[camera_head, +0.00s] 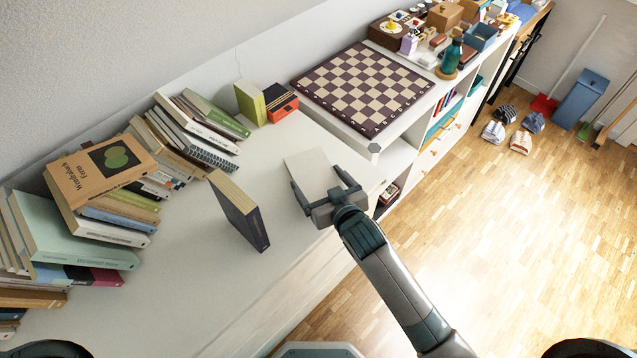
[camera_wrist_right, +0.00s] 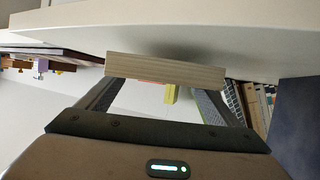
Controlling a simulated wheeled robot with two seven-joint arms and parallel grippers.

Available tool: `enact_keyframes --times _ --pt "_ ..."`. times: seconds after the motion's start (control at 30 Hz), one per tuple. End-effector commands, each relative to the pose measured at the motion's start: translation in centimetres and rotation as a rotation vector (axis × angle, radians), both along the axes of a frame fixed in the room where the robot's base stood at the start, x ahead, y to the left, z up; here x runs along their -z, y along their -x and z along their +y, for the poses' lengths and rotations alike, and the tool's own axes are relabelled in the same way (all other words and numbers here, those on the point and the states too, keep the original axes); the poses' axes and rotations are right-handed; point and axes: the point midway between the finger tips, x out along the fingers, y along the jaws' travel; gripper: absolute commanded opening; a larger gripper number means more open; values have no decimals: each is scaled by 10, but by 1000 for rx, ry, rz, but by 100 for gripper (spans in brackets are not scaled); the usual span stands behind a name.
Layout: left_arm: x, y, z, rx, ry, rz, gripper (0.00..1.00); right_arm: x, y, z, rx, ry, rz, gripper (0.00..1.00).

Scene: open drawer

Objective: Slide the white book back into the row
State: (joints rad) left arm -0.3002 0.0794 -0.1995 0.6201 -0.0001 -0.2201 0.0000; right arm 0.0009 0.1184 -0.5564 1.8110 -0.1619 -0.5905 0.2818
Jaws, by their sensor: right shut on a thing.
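The white book (camera_head: 311,169) is between the fingers of my right gripper (camera_head: 326,190), over the right part of the white cabinet top. My right gripper is shut on it. In the right wrist view the book's pale page edge (camera_wrist_right: 165,70) spans between the two fingers, close to the white surface. Whether the book touches the surface cannot be told. The row of books (camera_head: 185,135) leans along the wall at the left, with a gap of bare surface between it and the white book. My left gripper is not in view.
A dark blue book (camera_head: 240,212) stands alone between the row and my right gripper. A green book (camera_head: 249,102) and an orange-black box (camera_head: 279,102) stand by the wall. A chessboard (camera_head: 364,86) lies behind my gripper. Stacked books (camera_head: 103,168) fill the left. The front surface is clear.

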Motion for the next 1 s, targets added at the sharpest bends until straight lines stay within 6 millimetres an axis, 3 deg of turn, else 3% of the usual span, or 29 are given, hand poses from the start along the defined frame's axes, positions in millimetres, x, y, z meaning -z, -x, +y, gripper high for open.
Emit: enact_keyframes --times 0.17,0.7,1.0 --pt "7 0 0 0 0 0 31 -27 -1 0 -1 -4 -6 52" --pt "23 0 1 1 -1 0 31 -83 39 -87 -1 1 -4 52" --pt "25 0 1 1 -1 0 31 -97 48 -106 -1 -1 -2 52"
